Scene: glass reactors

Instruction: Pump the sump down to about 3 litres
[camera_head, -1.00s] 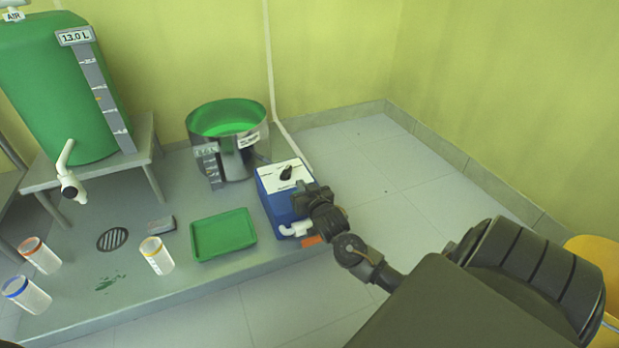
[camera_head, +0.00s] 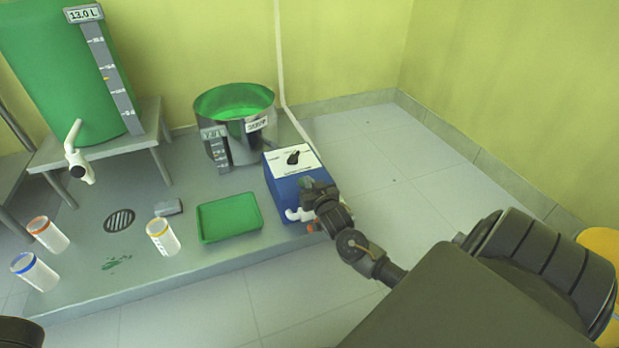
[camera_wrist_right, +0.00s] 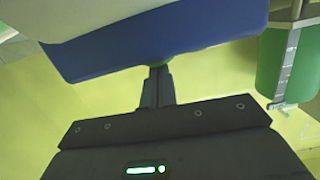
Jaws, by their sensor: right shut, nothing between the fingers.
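The sump (camera_head: 235,152) is a round metal pot of green liquid at the back of the grey platform. Its small level display (camera_head: 213,133) seems to read 7.0 L, though it is tiny. The blue pump box (camera_head: 283,190) stands to its right, with a black knob (camera_head: 293,157) on a white top panel. My right gripper (camera_head: 318,190) is shut and empty at the box's right front side. In the right wrist view its closed fingers (camera_wrist_right: 157,85) reach the blue box (camera_wrist_right: 160,45); contact is unclear. My left gripper is out of view.
A green tank (camera_head: 60,80) reading 13.0 L stands on a grey stand, with a white tap (camera_head: 78,160). A green tray (camera_head: 230,217), a floor drain (camera_head: 119,220), a grey block (camera_head: 168,207) and several capped jars (camera_head: 162,237) are on the platform.

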